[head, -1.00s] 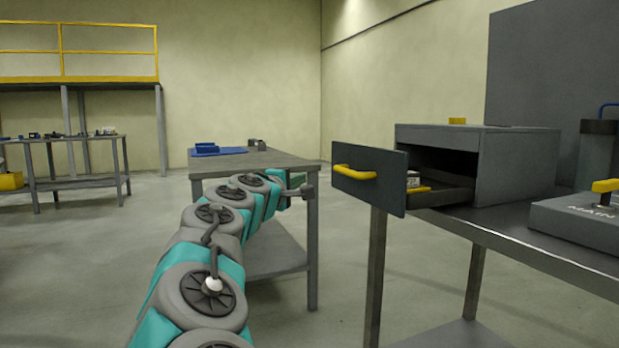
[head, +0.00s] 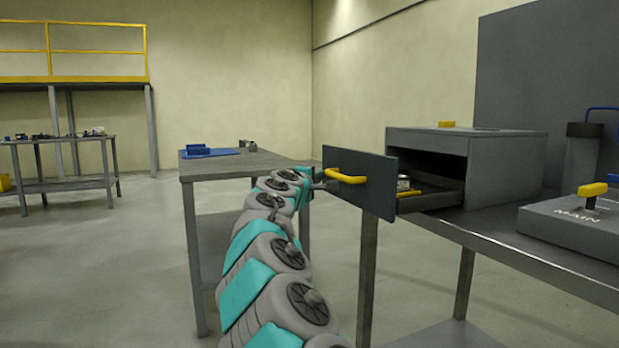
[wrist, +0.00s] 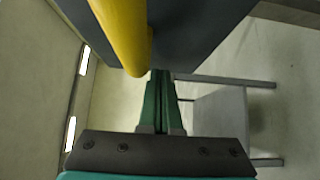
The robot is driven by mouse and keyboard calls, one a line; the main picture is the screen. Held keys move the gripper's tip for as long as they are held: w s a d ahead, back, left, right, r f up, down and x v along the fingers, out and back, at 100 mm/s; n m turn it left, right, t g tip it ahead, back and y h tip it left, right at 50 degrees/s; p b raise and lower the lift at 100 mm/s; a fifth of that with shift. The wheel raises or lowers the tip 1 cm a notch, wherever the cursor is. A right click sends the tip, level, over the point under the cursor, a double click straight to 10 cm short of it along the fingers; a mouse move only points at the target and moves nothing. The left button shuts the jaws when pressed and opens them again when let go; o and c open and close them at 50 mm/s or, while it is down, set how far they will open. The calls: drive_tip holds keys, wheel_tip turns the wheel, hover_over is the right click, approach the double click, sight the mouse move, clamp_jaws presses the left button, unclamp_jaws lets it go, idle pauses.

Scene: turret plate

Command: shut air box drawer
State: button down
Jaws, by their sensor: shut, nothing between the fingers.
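The air box (head: 505,165) is a grey metal box on the right-hand bench. Its drawer (head: 375,195) stands pulled out to the left, with a dark front panel and a yellow handle (head: 345,175). My gripper (head: 325,185) is at the left side of the drawer front, close to the handle. In the wrist view the shut green fingers (wrist: 160,85) point at the dark drawer front (wrist: 195,35), just beside the end of the yellow handle (wrist: 125,35). Whether the fingertips touch the panel cannot be told.
Inside the drawer lie a small whitish item (head: 403,183) and a yellow piece (head: 408,193). A grey box marked MAIN (head: 580,220) with a yellow lever stands on the bench's right. Another table (head: 215,168) with a blue tray is behind my arm.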

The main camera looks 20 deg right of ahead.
drive_tip(key=shift+d, duration=0.15)
drive_tip(key=d, duration=2.1)
drive_tip(key=shift+w+p, duration=0.3)
drive_tip(key=shift+w, duration=0.05)
drive_tip(key=shift+s, duration=0.1)
drive_tip(key=a+b, duration=0.1)
drive_tip(key=a, duration=0.3)
drive_tip(key=shift+a+b, duration=0.35)
drive_tip(key=shift+b, duration=0.05)
drive_tip(key=shift+b+v, duration=0.5)
drive_tip(key=shift+v, duration=4.4)
